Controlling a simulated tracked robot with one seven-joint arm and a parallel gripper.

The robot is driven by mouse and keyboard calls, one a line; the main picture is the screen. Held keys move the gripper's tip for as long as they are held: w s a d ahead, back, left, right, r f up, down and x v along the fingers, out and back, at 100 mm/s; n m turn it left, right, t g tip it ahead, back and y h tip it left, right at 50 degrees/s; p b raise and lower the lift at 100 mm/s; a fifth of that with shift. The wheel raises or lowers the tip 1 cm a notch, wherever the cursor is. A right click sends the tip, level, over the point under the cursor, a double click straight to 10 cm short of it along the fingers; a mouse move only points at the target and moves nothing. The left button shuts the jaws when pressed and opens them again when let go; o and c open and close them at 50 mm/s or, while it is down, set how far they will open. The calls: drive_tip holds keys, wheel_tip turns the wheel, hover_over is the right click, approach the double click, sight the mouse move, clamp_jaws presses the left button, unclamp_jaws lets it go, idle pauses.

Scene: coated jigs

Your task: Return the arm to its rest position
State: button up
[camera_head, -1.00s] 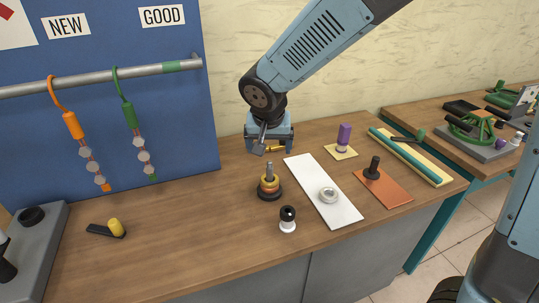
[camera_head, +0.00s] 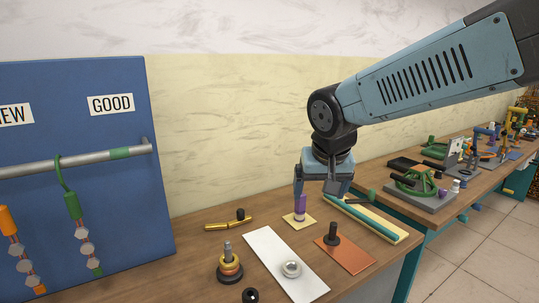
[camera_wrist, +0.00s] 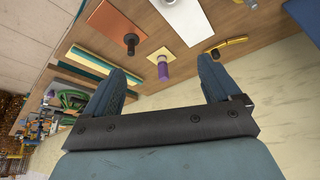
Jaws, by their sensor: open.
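My gripper (camera_head: 318,190) is open and empty, with its fingers pointing down above the back of the bench. In the head view it overlaps the purple-topped post (camera_head: 300,206) on its yellow plate. In the wrist view, the purple post (camera_wrist: 163,70) shows between the open fingers and apart from them. A brass piece (camera_head: 228,224) lies on the bench to the left of my gripper, near a small black knob (camera_head: 240,213). The brass piece also shows in the wrist view (camera_wrist: 232,43).
A white strip (camera_head: 262,252) with a metal ring, an orange plate (camera_head: 352,260) and a stacked-ring post (camera_head: 229,266) stand on the bench. A blue board (camera_head: 95,140) with a rail and hanging chains is at left. More benches with fixtures (camera_head: 425,190) extend right.

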drive_tip(key=s+d+r, duration=0.2)
drive_tip(key=s+d, duration=0.9)
drive_tip(key=d, duration=0.2)
drive_tip(key=shift+r+m+t, duration=0.15)
drive_tip(key=shift+m+t, duration=0.15)
drive_tip(key=shift+t, duration=0.1)
